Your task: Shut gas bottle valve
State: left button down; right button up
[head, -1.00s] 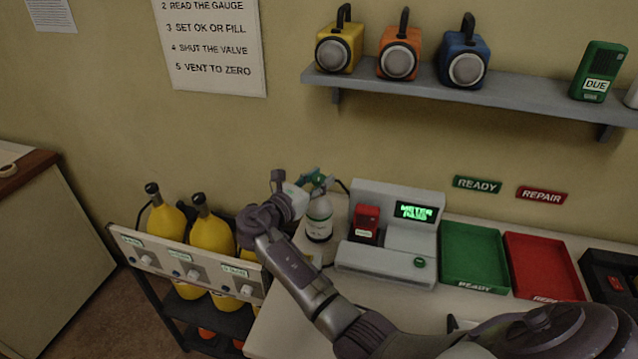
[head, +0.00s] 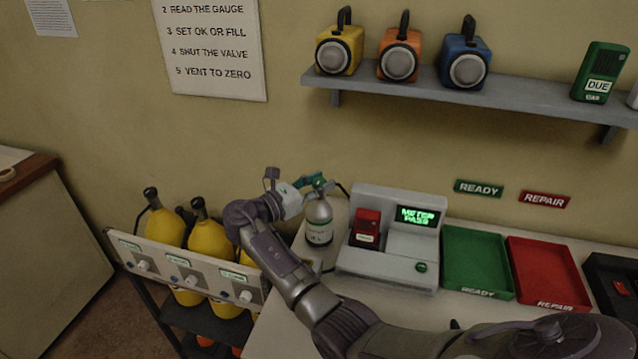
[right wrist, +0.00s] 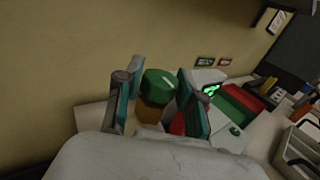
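The gas bottle (head: 319,224) is a small pale grey cylinder with a label, upright on the worktop beside the test unit. Its green valve knob (right wrist: 159,84) sits on a brass-coloured neck in the right wrist view. My right gripper (head: 312,184) reaches the bottle's top from the left. In the right wrist view its two fingers (right wrist: 156,96) stand open on either side of the knob. A gap shows on the left side; contact on the right side is unclear. My left gripper is not in view.
The grey test unit (head: 366,264) holds a red meter (head: 366,228) and its screen reads METER PASS. Green (head: 476,262) and red (head: 548,272) trays lie to its right. Yellow cylinders (head: 210,240) stand in a rack at left. A shelf (head: 420,88) holds lamps above.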

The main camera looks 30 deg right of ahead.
jog(key=o, duration=0.3)
jog(key=shift+o, duration=0.2)
jog(key=s+a, duration=0.1)
jog(key=a, duration=1.1)
jog(key=shift+s, duration=0.1)
